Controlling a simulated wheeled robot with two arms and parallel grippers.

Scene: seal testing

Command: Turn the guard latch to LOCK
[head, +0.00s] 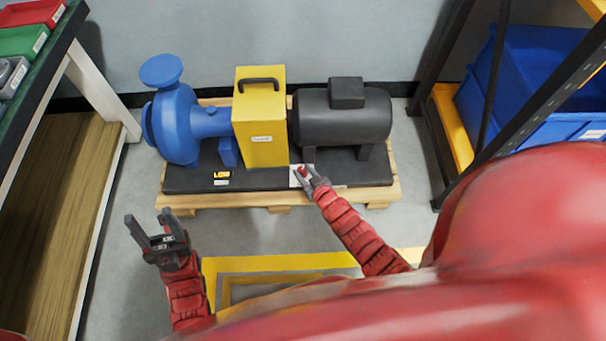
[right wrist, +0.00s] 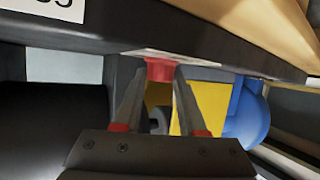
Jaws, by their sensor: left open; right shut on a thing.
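The guard latch is a small red piece (head: 302,170) on a white label plate (head: 296,181) at the front of the black pump base, below and right of the yellow guard (head: 262,130). My right gripper (head: 306,176) is shut on the latch. In the right wrist view the red latch (right wrist: 160,70) sits between the fingertips, against the white plate (right wrist: 185,60). The plate's writing and the latch's direction cannot be read. My left gripper (head: 157,222) is open and empty, above the floor at the lower left.
The blue pump (head: 176,125) and dark motor (head: 345,118) stand either side of the guard on the black base, which rests on a wooden pallet (head: 275,200). A bench (head: 60,52) with bins is at left, a rack with blue crates (head: 530,80) at right. Floor before the pallet is clear.

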